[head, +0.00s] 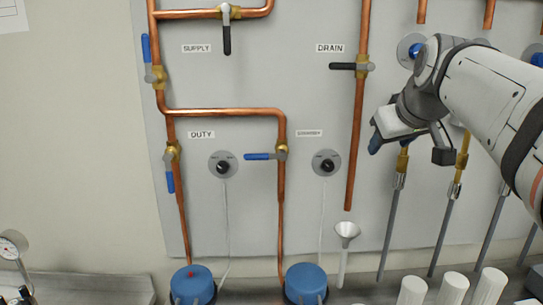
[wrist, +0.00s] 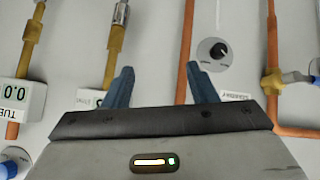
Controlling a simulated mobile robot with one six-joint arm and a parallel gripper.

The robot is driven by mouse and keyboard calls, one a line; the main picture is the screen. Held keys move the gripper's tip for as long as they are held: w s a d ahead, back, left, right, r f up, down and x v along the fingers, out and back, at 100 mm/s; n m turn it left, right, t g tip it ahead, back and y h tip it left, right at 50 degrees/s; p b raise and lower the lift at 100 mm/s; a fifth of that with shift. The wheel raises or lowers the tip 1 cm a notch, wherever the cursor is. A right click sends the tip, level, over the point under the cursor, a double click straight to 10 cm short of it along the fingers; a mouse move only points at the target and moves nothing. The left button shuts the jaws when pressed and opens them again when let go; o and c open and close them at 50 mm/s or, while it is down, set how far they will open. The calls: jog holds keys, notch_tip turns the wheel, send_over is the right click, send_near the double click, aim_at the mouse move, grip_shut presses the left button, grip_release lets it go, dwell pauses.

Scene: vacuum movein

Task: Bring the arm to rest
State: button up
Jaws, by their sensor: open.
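My gripper (head: 408,140) is in front of the right part of the wall panel in the head view, at the end of my raised white arm. In the wrist view its two blue-grey fingers (wrist: 161,86) stand apart with nothing between them. Bare panel and a copper pipe (wrist: 187,50) show beyond the fingers. I see no contact with the panel or pipes, but the exact gap to them cannot be told. The gripper hides part of the panel in the head view.
The grey panel (head: 240,70) carries copper pipes, valves with blue or black handles, and dials (head: 326,163). The drain pipe (head: 359,130) runs just left of my gripper. Blue-topped pumps (head: 193,284), a funnel (head: 347,232) and white cylinders (head: 452,288) stand below. Grey hoses hang under the gripper.

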jog(key=s+a+f+g+p, duration=0.1)
jog(key=s+a+f+g, duration=0.1)
jog(key=s+f, duration=0.4)
jog(key=s+a+f+m+g+p, duration=0.1)
jog(key=s+f, duration=0.5)
jog(key=f, duration=0.6)
jog(key=s+a+f+m+g, duration=0.1)
jog(key=s+a+f+g, duration=0.2)
jog(key=f, duration=0.7)
jog(key=s+a, duration=0.2)
jog(key=s, duration=0.1)
jog(key=shift+s+g+y+p, duration=0.25)
jog(key=shift+g+y+p, duration=0.05)
jog(key=shift+g+p, duration=0.1)
